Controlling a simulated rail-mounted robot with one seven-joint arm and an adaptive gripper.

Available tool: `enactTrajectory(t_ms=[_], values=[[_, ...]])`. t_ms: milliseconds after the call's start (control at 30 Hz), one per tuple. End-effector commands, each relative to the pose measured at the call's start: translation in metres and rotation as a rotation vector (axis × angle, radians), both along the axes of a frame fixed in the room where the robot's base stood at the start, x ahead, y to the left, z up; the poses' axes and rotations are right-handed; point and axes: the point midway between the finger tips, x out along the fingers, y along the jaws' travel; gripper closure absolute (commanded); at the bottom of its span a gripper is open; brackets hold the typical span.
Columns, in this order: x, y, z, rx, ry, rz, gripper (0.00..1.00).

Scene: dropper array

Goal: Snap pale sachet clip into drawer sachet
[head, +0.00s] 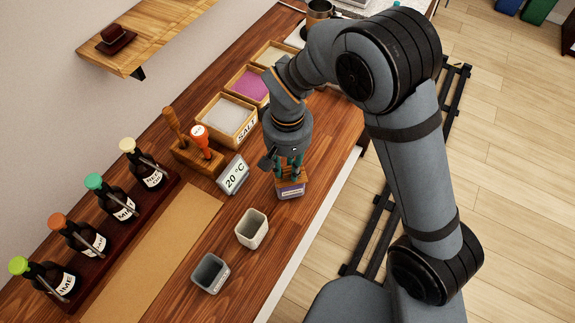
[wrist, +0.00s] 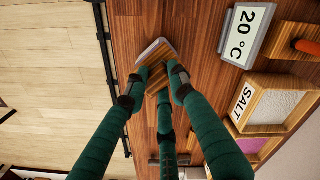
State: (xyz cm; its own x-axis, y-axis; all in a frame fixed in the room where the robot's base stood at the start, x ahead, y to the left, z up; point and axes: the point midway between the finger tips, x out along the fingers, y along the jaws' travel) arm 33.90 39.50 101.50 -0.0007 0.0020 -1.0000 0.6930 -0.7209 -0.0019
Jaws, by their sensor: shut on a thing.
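My gripper (head: 288,163), with dark green fingers, points down over the wooden counter. Its fingers also show in the wrist view (wrist: 155,92), closed around a small block. This block (head: 291,191) has a wood-brown top and a purplish-grey front with a pale label. In the wrist view the block (wrist: 154,54) shows a pale edge beyond the fingertips. It is at or just above the counter; I cannot tell whether it touches. I cannot make out a separate pale clip or tell it apart from the sachet; the fingers hide part of the block.
A cream cup (head: 252,229) and grey cup (head: 210,274) stand in front. Several dropper bottles line the wall. The counter edge is close on the right.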

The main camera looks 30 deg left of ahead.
Motion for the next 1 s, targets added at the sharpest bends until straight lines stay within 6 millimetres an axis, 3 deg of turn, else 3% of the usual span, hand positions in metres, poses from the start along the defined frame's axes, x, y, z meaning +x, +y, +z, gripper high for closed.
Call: enactTrajectory(t_ms=[67, 100, 467, 767, 1000], values=[[0.000, 0.000, 0.000, 0.000, 0.000, 0.001, 0.99], [0.000, 0.000, 0.000, 0.000, 0.000, 0.001, 0.76], [0.000, 0.000, 0.000, 0.000, 0.000, 0.000, 0.55], [0.000, 0.000, 0.002, 0.001, -0.001, 0.000, 0.54], [0.000, 0.001, 0.034, 0.006, -0.003, 0.000, 0.54]])
